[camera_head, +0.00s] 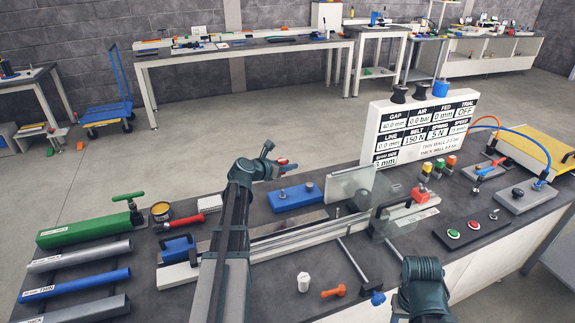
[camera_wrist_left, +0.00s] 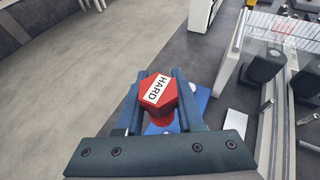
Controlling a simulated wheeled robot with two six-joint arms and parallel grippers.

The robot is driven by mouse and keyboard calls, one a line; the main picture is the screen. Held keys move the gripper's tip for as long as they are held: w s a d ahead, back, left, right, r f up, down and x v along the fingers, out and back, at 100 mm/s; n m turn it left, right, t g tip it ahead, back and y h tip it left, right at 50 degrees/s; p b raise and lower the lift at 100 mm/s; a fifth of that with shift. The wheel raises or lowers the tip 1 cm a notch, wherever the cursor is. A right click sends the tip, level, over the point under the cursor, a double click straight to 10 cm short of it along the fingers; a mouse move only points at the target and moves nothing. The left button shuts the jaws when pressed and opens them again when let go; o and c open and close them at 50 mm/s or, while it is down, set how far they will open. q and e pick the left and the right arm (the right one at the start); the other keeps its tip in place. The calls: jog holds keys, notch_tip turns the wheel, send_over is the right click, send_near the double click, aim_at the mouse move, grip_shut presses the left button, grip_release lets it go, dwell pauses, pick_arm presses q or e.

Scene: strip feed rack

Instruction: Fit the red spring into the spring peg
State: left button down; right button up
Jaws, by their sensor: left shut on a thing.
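The red spring (camera_wrist_left: 158,92) is a red six-sided piece with a white label reading HARD. In the left wrist view it sits between the two fingers of my left gripper (camera_wrist_left: 157,100), which is shut on it. In the head view my left gripper (camera_head: 277,170) holds the red spring (camera_head: 283,161) up above the bench, just behind a blue block (camera_head: 297,197) in the picture. Small pegs stand on this block; I cannot tell for sure which is the spring peg. In the wrist view, blue (camera_wrist_left: 204,98) shows below and beside the spring.
A clear upright panel (camera_head: 350,187) and a long rail (camera_head: 300,238) stand right of and in front of the blue block. A white sign board (camera_head: 420,130) is behind. Coloured bars (camera_head: 80,283) and a red-handled tool (camera_head: 182,222) lie at the left.

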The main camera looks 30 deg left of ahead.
pick_arm(q)
jog(key=b, duration=0.6)
send_over(288, 193)
notch_tip(288, 193, down, 6)
jog(key=shift+s+r, duration=0.1)
jog(key=shift+s, duration=0.05)
jog(key=shift+f+b, duration=1.95)
jog(key=shift+f, duration=0.05)
dwell(1.1)
jog(key=shift+c, duration=2.2)
grip_release()
jog(key=p+v, duration=0.5)
jog(key=v, duration=0.9)
